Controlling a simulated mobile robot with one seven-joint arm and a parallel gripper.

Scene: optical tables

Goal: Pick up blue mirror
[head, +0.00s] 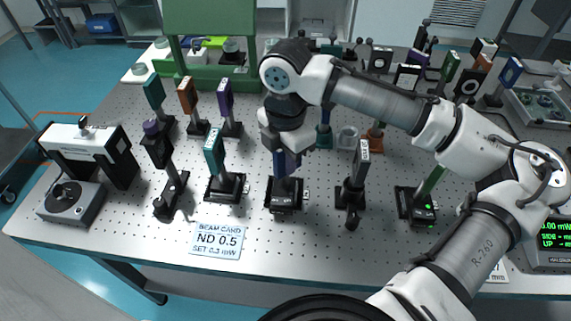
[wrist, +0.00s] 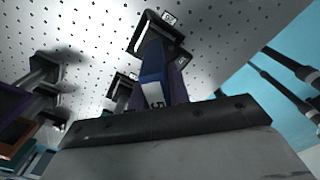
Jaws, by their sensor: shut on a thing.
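The blue mirror (head: 281,164) stands upright on a black post and base on the perforated table, in the front row near the middle. My gripper (head: 287,147) comes down over it from above and is shut on its upper part, hiding the top. In the wrist view the blue mirror (wrist: 153,66) shows just past the dark edge of my gripper, with a white label on it and its black base beyond. Whether the base is clear of the table cannot be told.
A teal mount (head: 213,153) stands close to the left and a black labelled post (head: 357,175) to the right. A beam card sign (head: 217,239) lies in front. Several mounts stand behind. A green-lit meter (head: 553,235) sits at the right edge.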

